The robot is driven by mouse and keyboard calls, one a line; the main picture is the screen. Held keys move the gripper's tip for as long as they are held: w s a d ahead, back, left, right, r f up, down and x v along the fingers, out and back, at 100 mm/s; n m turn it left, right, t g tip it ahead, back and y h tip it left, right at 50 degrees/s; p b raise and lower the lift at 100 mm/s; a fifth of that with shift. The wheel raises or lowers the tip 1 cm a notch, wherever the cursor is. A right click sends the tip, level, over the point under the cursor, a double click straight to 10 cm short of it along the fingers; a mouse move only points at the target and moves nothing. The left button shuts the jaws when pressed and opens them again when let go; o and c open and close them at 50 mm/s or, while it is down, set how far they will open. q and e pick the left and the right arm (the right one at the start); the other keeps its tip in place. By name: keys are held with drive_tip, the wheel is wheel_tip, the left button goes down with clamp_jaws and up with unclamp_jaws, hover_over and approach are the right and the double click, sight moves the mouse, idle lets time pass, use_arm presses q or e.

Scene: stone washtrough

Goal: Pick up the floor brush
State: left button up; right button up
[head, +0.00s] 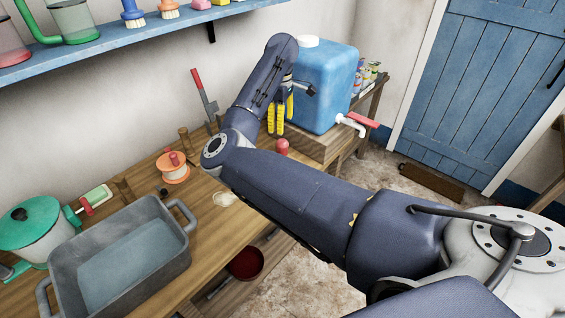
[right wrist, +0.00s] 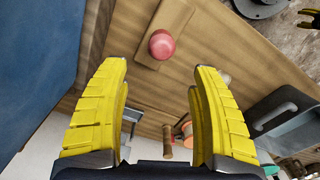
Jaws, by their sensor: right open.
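My right gripper (head: 281,114) has yellow fingers pointing down beside the blue water container in the head view. In the right wrist view its two fingers (right wrist: 161,110) are wide apart with nothing between them. Beyond the fingertips a pink-red rounded knob (right wrist: 162,44) sits over a lighter wooden block; it also shows in the head view (head: 282,146), just below and right of the gripper, partly behind my arm. I cannot tell for certain whether this is the floor brush.
The blue container (head: 322,85) with a white tap stands close right of the gripper. Small brushes line the blue shelf (head: 110,43). A brown flat thing (head: 430,183) lies by the door.

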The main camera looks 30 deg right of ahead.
sight(281, 140)
wheel_tip(281, 140, down, 7)
drive_tip(key=shift+r, duration=0.1)
drive_tip(key=shift+s+f, duration=0.2)
drive_tip(key=shift+f, duration=2.45)
drive_tip(key=shift+c, duration=0.4)
clamp_jaws()
